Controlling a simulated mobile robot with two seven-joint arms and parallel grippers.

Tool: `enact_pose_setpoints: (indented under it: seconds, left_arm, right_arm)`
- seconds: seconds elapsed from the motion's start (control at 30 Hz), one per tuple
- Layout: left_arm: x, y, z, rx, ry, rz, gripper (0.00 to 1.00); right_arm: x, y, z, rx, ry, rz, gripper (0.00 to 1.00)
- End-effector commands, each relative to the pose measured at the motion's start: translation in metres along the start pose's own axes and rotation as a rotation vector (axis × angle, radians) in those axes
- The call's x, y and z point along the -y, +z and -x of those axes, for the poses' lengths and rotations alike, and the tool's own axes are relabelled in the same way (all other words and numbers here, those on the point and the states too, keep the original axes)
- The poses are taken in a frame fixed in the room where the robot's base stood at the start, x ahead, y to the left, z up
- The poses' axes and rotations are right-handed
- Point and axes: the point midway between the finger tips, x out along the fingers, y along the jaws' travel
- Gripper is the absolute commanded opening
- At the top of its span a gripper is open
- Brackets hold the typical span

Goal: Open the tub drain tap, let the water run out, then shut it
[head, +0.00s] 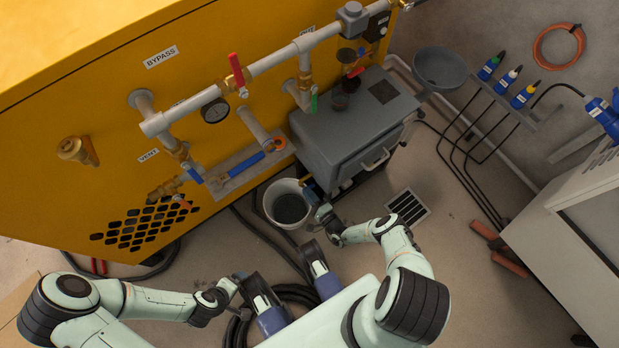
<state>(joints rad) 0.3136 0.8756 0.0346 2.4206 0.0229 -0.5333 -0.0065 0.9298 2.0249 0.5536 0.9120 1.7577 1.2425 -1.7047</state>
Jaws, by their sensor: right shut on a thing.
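The grey tub (350,125) stands against the yellow machine, with a lid and a front handle. A white bucket (270,208) with a dark inside stands on the floor below its front left corner. My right gripper (311,191) is at the bucket's right rim, low by the tub's front. It is shut on the small drain tap there, which the fingers mostly hide. I cannot tell how far the tap is turned or whether water runs. My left gripper (239,279) is low over the floor, away from the tub; its jaws are too small to read.
Pipes with red, blue and green valve handles (236,70) run along the yellow machine. A grey funnel (440,68) and a rack of bottles (524,97) are at the right. Black hoses (266,235) lie by the bucket. A floor grate (408,207) lies right of my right gripper.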

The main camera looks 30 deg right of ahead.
Motion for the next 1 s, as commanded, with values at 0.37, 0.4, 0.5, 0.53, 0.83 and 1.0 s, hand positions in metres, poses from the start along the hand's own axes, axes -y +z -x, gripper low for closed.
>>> enact_pose_setpoints:
  seconds: [0.37, 0.4, 0.5, 0.53, 0.83, 1.0]
  left_arm:
    - [-0.0021, 0.0085, 0.0058, 0.025, 0.001, -0.002, 0.95]
    - [-0.0022, 0.0089, 0.0061, 0.026, 0.001, -0.002, 0.95]
    - [-0.0023, 0.0095, 0.0065, 0.028, 0.002, -0.002, 0.95]
    - [-0.0023, 0.0096, 0.0065, 0.028, 0.002, -0.002, 0.95]
    - [-0.0023, 0.0099, 0.0066, 0.029, 0.002, -0.002, 0.95]
    - [-0.0023, 0.0098, 0.0066, 0.029, 0.001, -0.002, 0.95]
  right_arm:
    - [-0.0005, -0.001, 0.0014, -0.002, 0.001, 0.186, 0.0]
    - [-0.0005, -0.0011, 0.0014, -0.002, 0.001, 0.196, 0.0]
    - [-0.0007, -0.0013, 0.0015, -0.002, 0.001, 0.213, 0.0]
    - [-0.0007, -0.0013, 0.0015, -0.002, 0.001, 0.217, 0.0]
    - [-0.0009, -0.0015, 0.0016, -0.003, 0.001, 0.226, 0.0]
    - [-0.0009, -0.0016, 0.0017, -0.003, 0.001, 0.226, 0.2]
